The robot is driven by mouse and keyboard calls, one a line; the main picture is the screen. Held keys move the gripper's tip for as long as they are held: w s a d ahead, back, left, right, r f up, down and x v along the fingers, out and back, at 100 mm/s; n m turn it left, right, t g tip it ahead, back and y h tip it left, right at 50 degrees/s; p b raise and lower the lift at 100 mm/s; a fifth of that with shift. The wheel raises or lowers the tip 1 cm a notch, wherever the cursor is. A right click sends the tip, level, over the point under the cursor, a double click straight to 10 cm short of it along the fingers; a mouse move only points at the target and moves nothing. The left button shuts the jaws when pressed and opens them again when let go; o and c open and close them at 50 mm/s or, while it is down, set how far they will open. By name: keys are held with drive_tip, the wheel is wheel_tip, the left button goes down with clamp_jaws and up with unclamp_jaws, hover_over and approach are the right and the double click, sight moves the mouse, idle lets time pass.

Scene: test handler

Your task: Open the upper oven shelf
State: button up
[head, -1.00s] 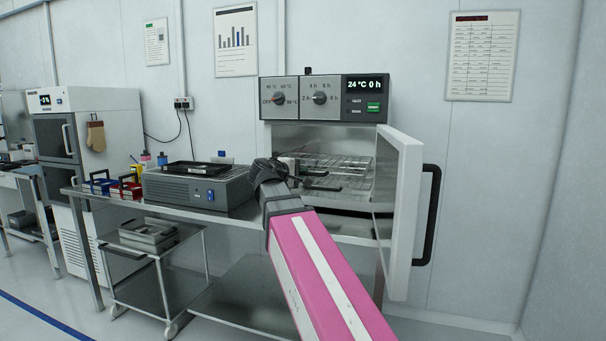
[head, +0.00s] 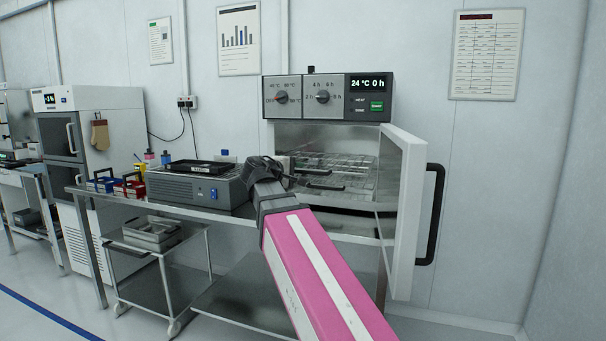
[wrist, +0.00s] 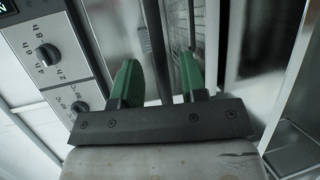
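The oven (head: 329,97) stands on the bench with its door (head: 407,212) swung open to the right. Inside are wire shelves; the upper shelf (head: 345,163) shows a dark handle (head: 318,171) at its front, and another dark handle shows just below it. The upper shelf looks pushed in. My gripper (head: 272,166) is at the left side of the oven opening in the head view; its fingertips are not clear there. In the wrist view my gripper (wrist: 160,80) has its green fingers apart, with nothing held between them; a dark upright strip and the oven interior show behind.
The open door with its black handle (head: 432,214) bounds the right side. A grey device (head: 200,186) with a black tray (head: 197,167) on top stands left of the oven. Red and blue bins (head: 128,186) are farther left. A trolley (head: 158,262) stands below at left.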

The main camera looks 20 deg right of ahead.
drive_tip(key=v, duration=0.7)
wheel_tip(320, 180, down, 28)
drive_tip(key=d+m+g+y, duration=0.2)
drive_tip(key=d+g+y, duration=0.15)
drive_tip(key=y, duration=0.25)
drive_tip(key=s+f+m+g+y, duration=0.2)
drive_tip(key=s+f, duration=0.3)
drive_tip(key=f, duration=0.7)
drive_tip(key=s+a+f+m+g+y, duration=0.1)
drive_tip(key=s+f+m+g+y, duration=0.2)
drive_tip(key=f, duration=0.9)
drive_tip(key=shift+s+f+m+y, duration=0.3)
drive_tip(key=shift+s+f+y, duration=0.1)
drive_tip(key=shift+s+y, duration=0.7)
